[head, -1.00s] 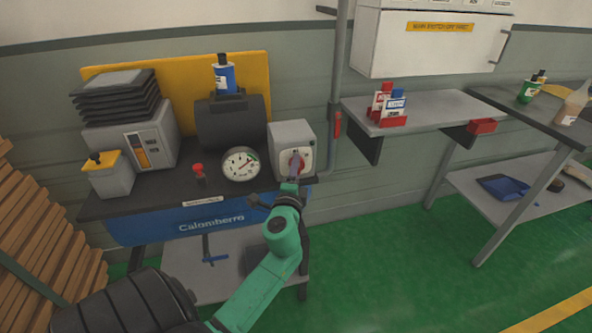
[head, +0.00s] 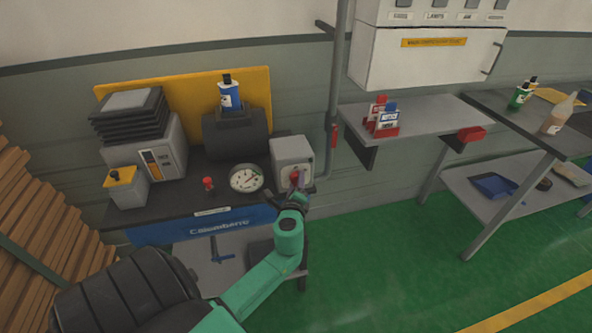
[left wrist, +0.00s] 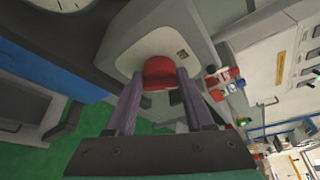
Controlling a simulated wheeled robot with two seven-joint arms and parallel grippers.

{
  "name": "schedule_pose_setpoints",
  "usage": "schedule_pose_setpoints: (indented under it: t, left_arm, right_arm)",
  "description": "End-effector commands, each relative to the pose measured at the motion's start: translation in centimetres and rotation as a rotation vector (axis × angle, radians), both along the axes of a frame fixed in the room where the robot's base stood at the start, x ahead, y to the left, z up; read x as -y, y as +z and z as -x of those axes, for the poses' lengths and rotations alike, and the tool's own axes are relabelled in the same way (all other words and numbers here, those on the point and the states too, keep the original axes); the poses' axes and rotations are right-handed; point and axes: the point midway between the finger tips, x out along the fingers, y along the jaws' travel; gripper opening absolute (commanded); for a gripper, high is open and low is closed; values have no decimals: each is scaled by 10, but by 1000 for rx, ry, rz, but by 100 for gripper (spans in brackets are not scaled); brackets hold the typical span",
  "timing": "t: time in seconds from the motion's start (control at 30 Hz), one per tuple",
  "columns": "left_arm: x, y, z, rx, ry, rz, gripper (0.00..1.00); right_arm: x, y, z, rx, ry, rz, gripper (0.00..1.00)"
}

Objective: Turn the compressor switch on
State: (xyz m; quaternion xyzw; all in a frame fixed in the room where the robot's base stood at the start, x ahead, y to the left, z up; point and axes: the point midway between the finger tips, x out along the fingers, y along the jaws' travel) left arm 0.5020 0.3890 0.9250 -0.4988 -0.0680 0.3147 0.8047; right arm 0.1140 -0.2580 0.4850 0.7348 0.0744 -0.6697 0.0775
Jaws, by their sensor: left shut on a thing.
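The compressor switch is a red knob (head: 294,176) on the front of a light grey box (head: 291,153) at the right end of the compressor bench. My left gripper (head: 296,183) is at this knob, its arm coming up from below. In the left wrist view the red knob (left wrist: 160,72) sits between the two fingers of my left gripper (left wrist: 160,82), which is shut on it. The fingers hide the knob's sides, and I cannot tell its on or off position. My right gripper is not in view.
A round gauge (head: 246,178) and a small red-topped valve (head: 209,184) stand left of the box. A black cylinder (head: 237,138) is behind. A vertical pipe (head: 338,90) runs close on the right. A grey shelf (head: 430,118) is further right.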

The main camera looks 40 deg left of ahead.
Motion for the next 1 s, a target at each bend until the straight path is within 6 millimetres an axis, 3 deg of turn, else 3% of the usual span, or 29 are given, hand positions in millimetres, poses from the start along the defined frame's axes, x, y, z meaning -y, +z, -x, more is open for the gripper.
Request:
schedule_pose_setpoints:
  t: [0.03,0.1,0.4,0.7,1.0]
  left_arm:
    - [1,10,0,-39,-1,-24,0]
    - [1,10,-1,-92,-1,-62,0]
    - [1,8,-2,-284,0,-195,0]
    - [2,4,-2,-390,-1,-268,0]
    - [2,2,-2,-414,0,-285,0]
  right_arm:
    - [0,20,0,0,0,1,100]
    - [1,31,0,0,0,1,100]
    - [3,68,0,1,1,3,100]
    - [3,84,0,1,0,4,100]
    - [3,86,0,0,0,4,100]
